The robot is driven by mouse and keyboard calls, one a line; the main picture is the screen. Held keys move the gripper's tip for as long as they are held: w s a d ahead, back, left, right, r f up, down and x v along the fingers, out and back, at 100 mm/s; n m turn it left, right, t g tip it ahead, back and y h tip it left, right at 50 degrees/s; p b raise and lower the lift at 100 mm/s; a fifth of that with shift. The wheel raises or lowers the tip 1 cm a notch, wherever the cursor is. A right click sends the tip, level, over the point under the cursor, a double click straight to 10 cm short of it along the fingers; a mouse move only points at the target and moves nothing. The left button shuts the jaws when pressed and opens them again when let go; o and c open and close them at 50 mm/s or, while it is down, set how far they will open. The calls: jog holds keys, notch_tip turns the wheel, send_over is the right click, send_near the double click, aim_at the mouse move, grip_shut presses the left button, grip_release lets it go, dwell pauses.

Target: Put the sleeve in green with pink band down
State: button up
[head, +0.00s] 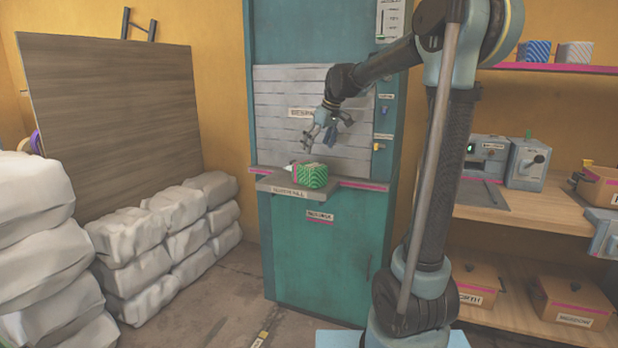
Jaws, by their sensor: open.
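The green sleeve (314,176) with a pink band at its left end lies on its side on the grey sill (283,189) of the teal cabinet. The pink band faces left, not down. My gripper (321,140) is open and empty, above the sleeve and apart from it, in front of the grey slatted shutter. A small pale thing touches or sits by the sleeve's left end; it is too small to tell what it is.
The teal cabinet (330,255) has a shut slatted shutter (280,95) behind the sill. White sacks (130,235) are stacked at left, before a wooden board (110,100). Shelves with boxes (575,298) and devices (527,163) stand at right. Two patterned sleeves (534,51) are on the upper shelf.

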aim_at(310, 164)
jog(key=x, duration=0.9)
jog(key=shift+w+a+r, duration=0.15)
jog(key=shift+w, duration=0.05)
jog(key=shift+w+a+f, duration=0.15)
jog(key=shift+a+f, duration=0.05)
jog(key=shift+f, duration=0.45)
jog(key=shift+f, duration=0.25)
jog(key=c, duration=1.4)
jog(key=shift+c, duration=0.2)
